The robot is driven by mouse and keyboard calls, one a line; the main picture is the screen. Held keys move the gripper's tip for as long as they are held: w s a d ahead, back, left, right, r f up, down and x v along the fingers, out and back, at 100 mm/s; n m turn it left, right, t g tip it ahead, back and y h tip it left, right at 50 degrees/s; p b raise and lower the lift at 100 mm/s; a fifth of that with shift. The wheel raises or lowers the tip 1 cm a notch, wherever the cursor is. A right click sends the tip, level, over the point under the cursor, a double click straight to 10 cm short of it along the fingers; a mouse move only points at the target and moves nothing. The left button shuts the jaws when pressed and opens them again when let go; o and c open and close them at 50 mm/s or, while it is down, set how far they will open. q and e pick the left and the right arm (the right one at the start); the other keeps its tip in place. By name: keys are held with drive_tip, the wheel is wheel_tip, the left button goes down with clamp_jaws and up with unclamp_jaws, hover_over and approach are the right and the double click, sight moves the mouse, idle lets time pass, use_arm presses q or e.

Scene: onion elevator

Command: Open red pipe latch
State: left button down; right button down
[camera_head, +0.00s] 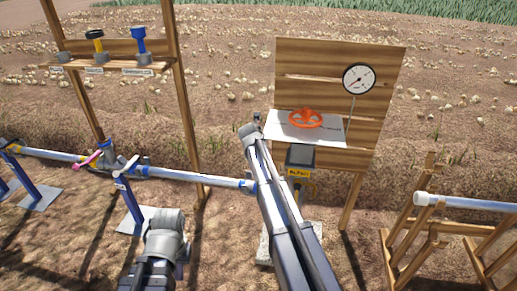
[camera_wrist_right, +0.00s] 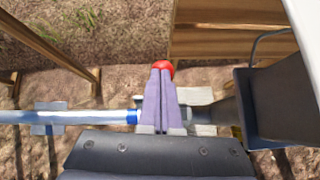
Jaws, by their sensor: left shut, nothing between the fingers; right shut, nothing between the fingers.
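A pinkish-red handle (camera_head: 88,160) sticks out to the left of a grey fitting (camera_head: 108,152) on the pipe line at the left. My left gripper (camera_head: 168,232) is low in the head view, right of and nearer than that handle; its fingertips are hard to make out. In the right wrist view, my right gripper (camera_wrist_right: 161,85) is shut and points towards a rounded red part (camera_wrist_right: 164,66), which shows just beyond its tips. The fingers hide most of this part, and I cannot tell whether they touch it. In the head view my right arm hides that spot.
The pipe (camera_head: 200,177) runs rightwards on blue stands with a white handle (camera_head: 126,164). A wooden board (camera_head: 390,70) carries a gauge (camera_head: 358,78) and an orange wheel (camera_head: 305,118). A shelf (camera_head: 110,62) stands behind. A white pipe (camera_head: 465,202) rests on wooden frames at right.

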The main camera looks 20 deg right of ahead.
use_arm(q)
drive_tip(key=shift+r+p, duration=0.5)
drive_tip(key=shift+r, duration=0.05)
use_arm(e)
drive_tip(key=w+d+g, duration=0.1)
drive_tip(key=w+d, duration=0.3)
drive_tip(key=w, duration=0.3)
drive_tip(key=shift+w+d+f+y, duration=0.3)
drive_tip(key=shift+d+f+y, duration=0.05)
drive_tip(key=shift+f+y, duration=0.1)
